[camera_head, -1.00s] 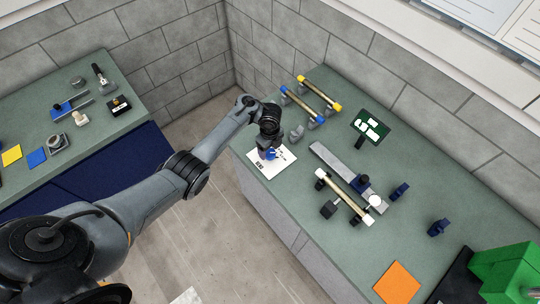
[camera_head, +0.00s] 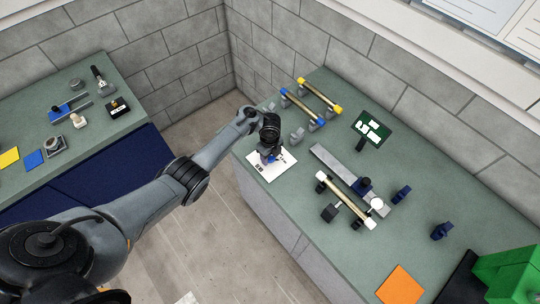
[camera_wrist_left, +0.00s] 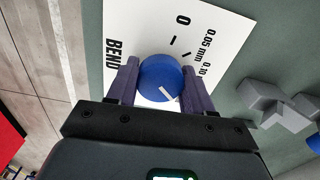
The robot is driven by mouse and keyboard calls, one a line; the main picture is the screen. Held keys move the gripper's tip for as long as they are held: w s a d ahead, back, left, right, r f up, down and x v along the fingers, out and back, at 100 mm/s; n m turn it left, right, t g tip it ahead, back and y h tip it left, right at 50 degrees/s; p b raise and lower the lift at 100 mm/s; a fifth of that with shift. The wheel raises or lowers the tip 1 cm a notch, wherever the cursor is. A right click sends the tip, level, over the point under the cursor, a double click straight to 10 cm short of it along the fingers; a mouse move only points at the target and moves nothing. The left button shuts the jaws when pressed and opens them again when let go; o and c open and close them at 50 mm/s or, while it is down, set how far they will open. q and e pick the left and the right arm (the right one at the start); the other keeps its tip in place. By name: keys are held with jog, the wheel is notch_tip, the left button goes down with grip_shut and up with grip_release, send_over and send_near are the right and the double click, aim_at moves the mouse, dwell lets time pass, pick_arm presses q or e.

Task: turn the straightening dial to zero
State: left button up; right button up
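The straightening dial is a round blue knob (camera_wrist_left: 160,80) with a white pointer line, on a white card (camera_wrist_left: 122,22) marked BEND, 0, 0.05 mm and 0.10. The pointer line is aimed to the lower right in the left wrist view, away from the 0 mark at the top. My left gripper (camera_wrist_left: 160,75) has one finger on each side of the knob, and both appear to touch it. In the head view the left gripper (camera_head: 268,157) is low over the card (camera_head: 262,172) and mostly hides the knob. My right gripper is not in view.
Grey supports (camera_wrist_left: 265,95) stand right of the card in the left wrist view. On the green bench are rods with yellow and blue ends (camera_head: 318,94), a white-ended rod (camera_head: 346,200) and a dark green panel (camera_head: 371,130). The bench edge is close in front of the card.

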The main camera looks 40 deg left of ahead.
pick_arm(q)
jog(key=shift+c, duration=0.9)
jog(key=shift+r, duration=0.1)
